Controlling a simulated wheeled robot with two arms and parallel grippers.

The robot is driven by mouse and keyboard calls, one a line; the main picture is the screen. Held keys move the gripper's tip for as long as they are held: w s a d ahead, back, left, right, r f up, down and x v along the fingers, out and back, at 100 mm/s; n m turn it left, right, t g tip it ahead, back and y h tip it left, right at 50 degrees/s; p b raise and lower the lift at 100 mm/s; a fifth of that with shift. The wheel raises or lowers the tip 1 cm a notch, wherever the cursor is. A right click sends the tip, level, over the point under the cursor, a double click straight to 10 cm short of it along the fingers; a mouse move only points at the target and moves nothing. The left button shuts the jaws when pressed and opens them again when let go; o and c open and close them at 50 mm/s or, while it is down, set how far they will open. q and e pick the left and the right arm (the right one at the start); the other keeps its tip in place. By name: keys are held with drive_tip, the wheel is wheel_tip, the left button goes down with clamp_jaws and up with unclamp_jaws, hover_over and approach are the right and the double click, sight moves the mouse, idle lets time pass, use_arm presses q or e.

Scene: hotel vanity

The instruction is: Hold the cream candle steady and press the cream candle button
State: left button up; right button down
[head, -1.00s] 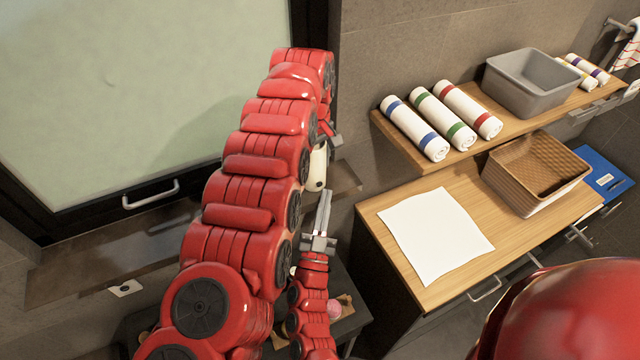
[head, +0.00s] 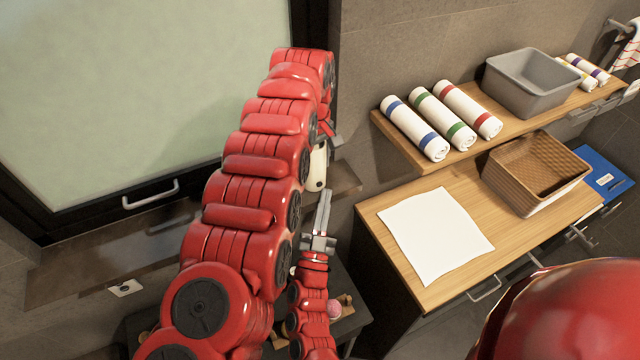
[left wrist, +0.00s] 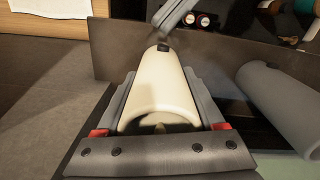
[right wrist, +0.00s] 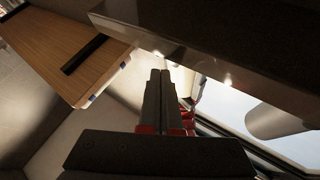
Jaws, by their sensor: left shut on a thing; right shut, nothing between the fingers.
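The cream candle (head: 317,168) is a smooth pale cylinder, mostly hidden behind my left arm in the head view. In the left wrist view the candle (left wrist: 160,90) lies lengthwise between the fingers of my left gripper (left wrist: 160,100), which is shut on it. A small dark button (left wrist: 162,47) shows on the candle near its far end. My right gripper (head: 325,200) is shut and empty, pointing up just below the candle. Its tip (left wrist: 160,20) shows close to the button; I cannot tell whether they touch. Its closed fingers (right wrist: 160,90) fill the middle of the right wrist view.
A dark shelf (head: 100,265) runs below the framed mirror (head: 140,80). At right, a wooden counter (head: 380,215) bears a white cloth (head: 435,235) and a brown basket (head: 530,170). Rolled towels (head: 440,120) and a grey bin (head: 530,85) sit on the shelf above.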

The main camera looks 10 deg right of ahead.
drive_tip(key=shift+w, duration=0.35)
drive_tip(key=shift+w+a, duration=0.15)
drive_tip(key=shift+w, duration=0.2)
idle(0.6)
drive_tip(key=shift+s, duration=0.2)
drive_tip(key=shift+s+d, duration=0.2)
drive_tip(key=shift+s, duration=0.4)
use_arm(q)
drive_tip(key=o, duration=1.6)
drive_tip(key=shift+c, duration=0.2)
use_arm(e)
drive_tip(key=s, duration=0.3)
drive_tip(key=s+d, duration=0.1)
drive_tip(key=s, duration=0.1)
